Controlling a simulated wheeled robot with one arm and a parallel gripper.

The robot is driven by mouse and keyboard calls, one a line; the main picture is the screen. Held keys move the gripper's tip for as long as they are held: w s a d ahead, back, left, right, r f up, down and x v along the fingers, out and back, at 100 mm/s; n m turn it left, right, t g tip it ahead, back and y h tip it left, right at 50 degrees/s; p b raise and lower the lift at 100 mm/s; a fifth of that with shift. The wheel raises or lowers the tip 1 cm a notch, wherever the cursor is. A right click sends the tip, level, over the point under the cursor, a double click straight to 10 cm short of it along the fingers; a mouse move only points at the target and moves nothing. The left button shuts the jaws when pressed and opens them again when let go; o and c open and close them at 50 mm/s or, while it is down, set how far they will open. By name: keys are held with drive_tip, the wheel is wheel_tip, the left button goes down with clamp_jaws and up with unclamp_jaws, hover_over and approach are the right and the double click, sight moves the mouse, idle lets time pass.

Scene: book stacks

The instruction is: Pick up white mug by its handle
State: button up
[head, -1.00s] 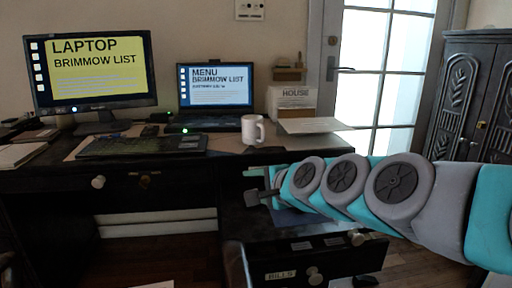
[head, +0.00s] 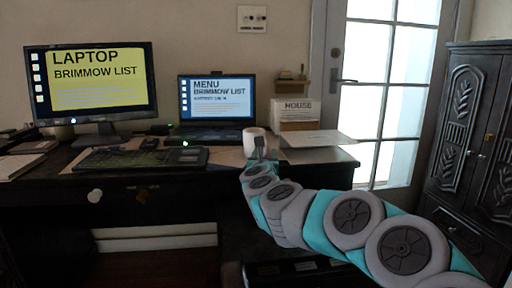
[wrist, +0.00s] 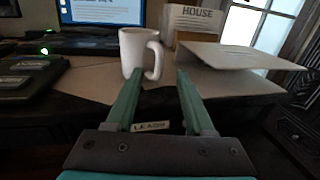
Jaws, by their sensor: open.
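The white mug (head: 249,137) stands upright on the dark desk, in front of and to the right of the laptop. In the wrist view the mug (wrist: 134,52) stands just beyond my fingers, with its handle (wrist: 155,61) on its right side. My gripper (wrist: 156,75) is open and empty, its two green fingers pointing at the mug. The handle lies between the lines of the two fingers, and the left fingertip overlaps the mug's lower part in the picture. In the head view my gripper (head: 262,150) partly covers the mug's right side and handle. I cannot tell whether a finger touches it.
A box labelled HOUSE (head: 298,112) and a pale flat folder or stack (head: 318,140) lie right of the mug. The laptop (head: 215,104), a keyboard (head: 125,159) and a monitor (head: 92,82) are to the left. The desk's front edge runs below my gripper.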

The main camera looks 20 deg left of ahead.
drive_tip(key=shift+p+x, duration=0.75)
drive_tip(key=shift+x, duration=2.35)
drive_tip(key=shift+r, duration=0.1)
clamp_jaws()
